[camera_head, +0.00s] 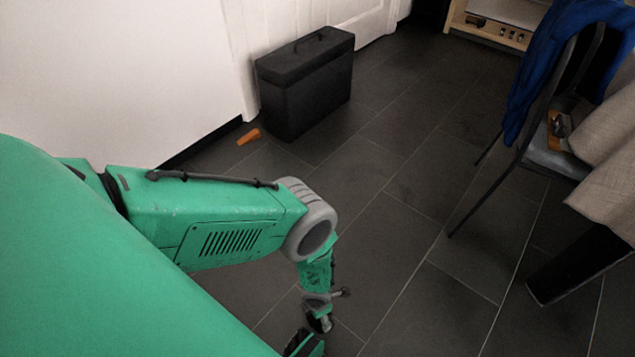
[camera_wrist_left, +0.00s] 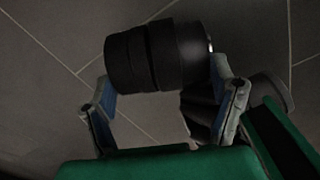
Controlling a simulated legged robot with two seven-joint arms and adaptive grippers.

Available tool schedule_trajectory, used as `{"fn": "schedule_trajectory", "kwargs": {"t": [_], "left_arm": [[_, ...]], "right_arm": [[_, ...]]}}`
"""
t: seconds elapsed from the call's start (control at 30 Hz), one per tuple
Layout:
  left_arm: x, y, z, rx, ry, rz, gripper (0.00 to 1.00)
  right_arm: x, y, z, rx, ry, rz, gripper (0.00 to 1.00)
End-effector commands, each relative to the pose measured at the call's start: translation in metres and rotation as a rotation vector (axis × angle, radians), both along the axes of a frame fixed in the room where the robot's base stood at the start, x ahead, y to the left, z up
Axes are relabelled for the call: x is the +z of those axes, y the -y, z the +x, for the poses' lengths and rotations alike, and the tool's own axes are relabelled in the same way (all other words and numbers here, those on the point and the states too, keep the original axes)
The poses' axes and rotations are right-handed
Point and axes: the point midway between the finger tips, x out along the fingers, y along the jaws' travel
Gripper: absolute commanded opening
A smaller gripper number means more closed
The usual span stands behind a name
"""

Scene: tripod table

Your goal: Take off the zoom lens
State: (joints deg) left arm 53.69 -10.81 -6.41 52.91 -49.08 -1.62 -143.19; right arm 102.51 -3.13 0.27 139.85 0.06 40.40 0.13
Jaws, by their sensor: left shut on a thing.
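The zoom lens (camera_wrist_left: 150,58) is a thick black cylinder, lying sideways across the picture in the left wrist view. My left gripper (camera_wrist_left: 160,76) is shut on it, with one blue-padded finger at each end of the lens. A dark ribbed part (camera_wrist_left: 200,112) shows below the lens by the right finger; I cannot tell what it is or whether it touches the lens. In the head view my left arm bends down toward the bottom edge, and its fingers and the lens are not clearly seen there. My right gripper is in neither view.
A black lidded box (camera_head: 305,85) stands by the white wall, with a small orange object (camera_head: 248,137) on the floor beside it. A chair with a blue cloth (camera_head: 545,65) and a table with a beige cloth (camera_head: 610,150) stand at right. The tiled floor between is clear.

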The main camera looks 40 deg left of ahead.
Motion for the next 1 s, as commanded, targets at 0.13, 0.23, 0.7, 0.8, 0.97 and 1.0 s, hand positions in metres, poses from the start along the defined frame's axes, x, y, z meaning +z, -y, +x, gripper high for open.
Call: {"fn": "schedule_trajectory", "kwargs": {"t": [0.13, 0.23, 0.7, 0.8, 0.97, 1.0], "left_arm": [[-0.001, -0.001, -0.004, -0.001, -0.012, 0.005, 0.46], [0.0, -0.001, -0.004, -0.001, -0.011, 0.004, 0.46], [-0.002, 0.005, 0.001, 0.006, -0.109, 0.048, 0.46], [-0.001, 0.004, 0.003, 0.008, -0.167, 0.074, 0.46], [-0.002, 0.005, 0.007, 0.001, -0.221, 0.106, 0.46], [-0.001, 0.005, 0.007, 0.001, -0.231, 0.11, 0.46]], "right_arm": [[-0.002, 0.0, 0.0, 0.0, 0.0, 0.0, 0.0], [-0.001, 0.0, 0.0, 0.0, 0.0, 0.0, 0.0], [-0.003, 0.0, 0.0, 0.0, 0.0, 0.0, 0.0], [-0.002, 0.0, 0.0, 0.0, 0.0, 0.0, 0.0], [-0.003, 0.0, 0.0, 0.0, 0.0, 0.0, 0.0], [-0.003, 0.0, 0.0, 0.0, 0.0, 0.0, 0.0]]}}
